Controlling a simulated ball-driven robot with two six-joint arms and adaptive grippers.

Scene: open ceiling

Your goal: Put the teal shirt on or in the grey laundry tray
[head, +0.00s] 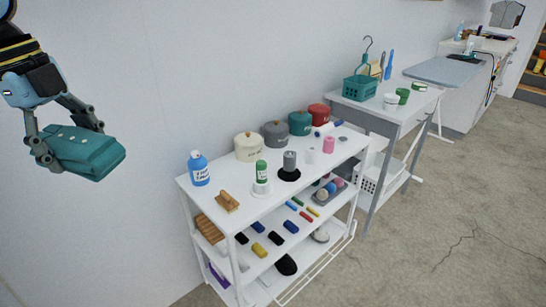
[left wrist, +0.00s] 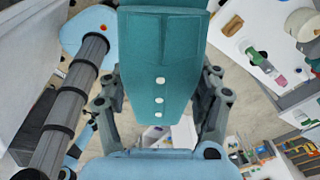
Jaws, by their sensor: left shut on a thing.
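The folded teal shirt (head: 88,152) is in the air at the left of the head view, in front of the bare wall. My left gripper (head: 72,143) is shut on it, with one finger on each side. In the left wrist view the shirt (left wrist: 162,50) fills the upper middle between the fingers, with a row of pale buttons facing the camera. I cannot make out a grey laundry tray for certain in either view.
A white shelf cart (head: 225,215) stands right of the shirt, with a blue bottle (head: 199,170), several lidded pots and spools on top. A small grey tray (head: 343,192) of balls is on its shelf. A white table (head: 385,115) with a teal basket (head: 360,88) stands beyond. Floor at right is clear.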

